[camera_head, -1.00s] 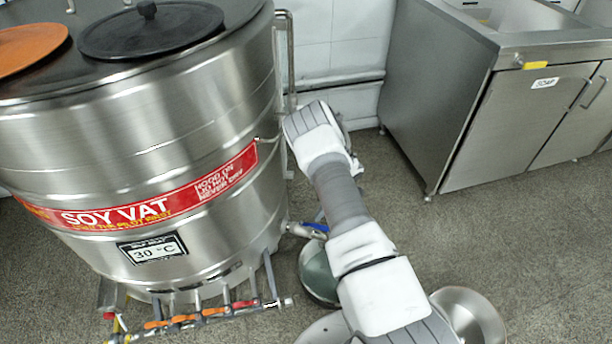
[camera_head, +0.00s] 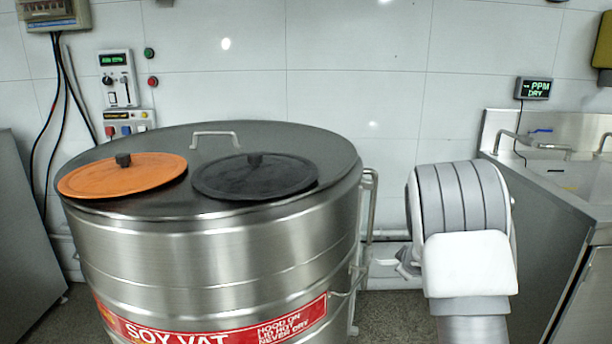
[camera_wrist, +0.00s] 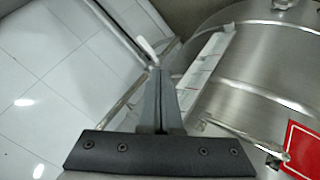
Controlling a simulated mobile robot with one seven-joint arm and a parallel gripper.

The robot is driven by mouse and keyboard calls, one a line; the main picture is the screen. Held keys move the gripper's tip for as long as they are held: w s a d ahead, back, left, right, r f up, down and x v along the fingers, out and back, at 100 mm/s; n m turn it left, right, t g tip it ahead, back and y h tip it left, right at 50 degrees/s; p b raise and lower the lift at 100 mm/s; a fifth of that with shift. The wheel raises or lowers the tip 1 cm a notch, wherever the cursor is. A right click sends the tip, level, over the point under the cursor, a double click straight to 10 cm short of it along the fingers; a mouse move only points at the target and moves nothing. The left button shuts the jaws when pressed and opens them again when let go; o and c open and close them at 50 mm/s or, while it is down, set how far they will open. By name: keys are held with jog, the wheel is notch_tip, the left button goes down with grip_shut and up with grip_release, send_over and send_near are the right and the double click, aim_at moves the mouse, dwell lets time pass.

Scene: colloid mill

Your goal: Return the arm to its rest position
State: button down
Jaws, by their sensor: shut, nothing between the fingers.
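My gripper (camera_wrist: 158,75) is shut and empty in the wrist view, its two dark fingers together. It is in the air beside the steel soy vat (camera_wrist: 240,85), which fills the right of that view. A white-tiled wall (camera_wrist: 60,50) lies to the left. In the head view my arm (camera_head: 465,240) is upright to the right of the soy vat (camera_head: 230,260), and its grey and white links show. The gripper itself is mostly hidden behind the arm there.
The vat top carries an orange lid (camera_head: 122,178) and a black lid (camera_head: 256,178). A steel sink unit (camera_head: 565,200) stands close on the right. Control boxes (camera_head: 118,80) and a PPM display (camera_head: 534,89) are on the wall. A narrow strip of floor shows between vat and sink unit.

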jog(key=s+r+m+h, duration=0.2)
jog(key=s+r+m, duration=0.4)
jog(key=s+r, duration=1.05)
jog(key=s+a+r+m+g+y, duration=0.1)
jog(key=s+a, duration=0.3)
jog(key=s, duration=0.4)
jog(key=s+a+r+m+g+y+p, duration=0.1)
jog(key=s+a, duration=0.3)
jog(key=s, duration=0.5)
jog(key=s+a+r+g+y, duration=0.1)
jog(key=s+a, duration=0.3)
jog(key=s, duration=0.4)
notch_tip(320, 180, up, 20)
jog(key=p, duration=2)
jog(key=shift+w, duration=0.2)
